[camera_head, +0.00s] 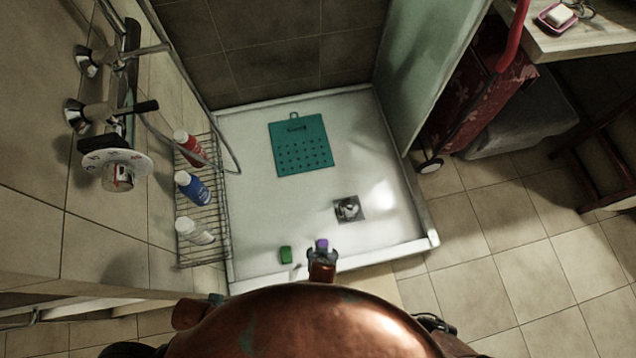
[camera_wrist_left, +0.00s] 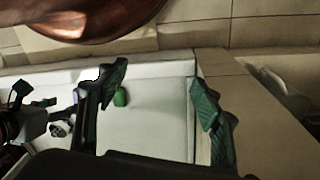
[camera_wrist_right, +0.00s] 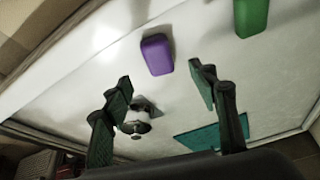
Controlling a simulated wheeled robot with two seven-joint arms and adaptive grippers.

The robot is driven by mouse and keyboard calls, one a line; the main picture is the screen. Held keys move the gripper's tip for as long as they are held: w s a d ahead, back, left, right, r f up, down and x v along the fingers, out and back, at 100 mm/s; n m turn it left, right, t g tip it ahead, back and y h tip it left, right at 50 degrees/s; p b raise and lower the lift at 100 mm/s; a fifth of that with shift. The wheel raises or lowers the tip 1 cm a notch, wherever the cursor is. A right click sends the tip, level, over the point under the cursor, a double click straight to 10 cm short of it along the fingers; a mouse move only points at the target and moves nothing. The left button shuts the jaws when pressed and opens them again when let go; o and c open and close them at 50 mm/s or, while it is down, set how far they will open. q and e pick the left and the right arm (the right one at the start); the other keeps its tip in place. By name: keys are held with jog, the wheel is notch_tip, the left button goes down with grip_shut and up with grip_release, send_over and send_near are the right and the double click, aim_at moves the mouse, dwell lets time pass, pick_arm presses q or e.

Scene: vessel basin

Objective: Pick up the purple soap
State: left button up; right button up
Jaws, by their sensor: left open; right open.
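The purple soap (camera_head: 321,244) is at the front of the white shower tray (camera_head: 245,215), right of the green soap (camera_head: 286,254). My right gripper (camera_head: 322,257) is open and close to the purple soap in the head view. In the right wrist view the purple soap (camera_wrist_right: 157,54) is just beyond my open right fingers (camera_wrist_right: 160,90), roughly between them, with nothing held. The green soap (camera_wrist_right: 250,15) is to its right there. My left gripper (camera_wrist_left: 158,82) is open and empty in the left wrist view; the green soap (camera_wrist_left: 120,98) shows beside its left finger.
A teal mat (camera_head: 301,146) and a metal drain (camera_head: 349,208) are on the tray. A wire rack (camera_head: 207,225) with several bottles is along the left wall. A glass panel (camera_head: 422,70) and the tray's raised rim (camera_head: 408,215) bound the right side.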

jog(key=shift+b+x, duration=0.5)
jog(key=shift+x, duration=0.75)
jog(key=b+x, duration=0.4)
jog(key=shift+d+f, duration=0.1)
jog(key=shift+f, duration=0.25)
jog(key=shift+w+f, duration=0.15)
pick_arm(q)
jog(key=w+d+f+t+h, duration=0.2)
jog(key=w+d+f+t, duration=0.2)
jog(key=w+d+f, duration=0.2)
jog(key=w+x, duration=0.1)
jog(key=x, duration=0.3)
jog(key=shift+a, duration=0.2)
pick_arm(e)
jog(key=shift+c, duration=0.2)
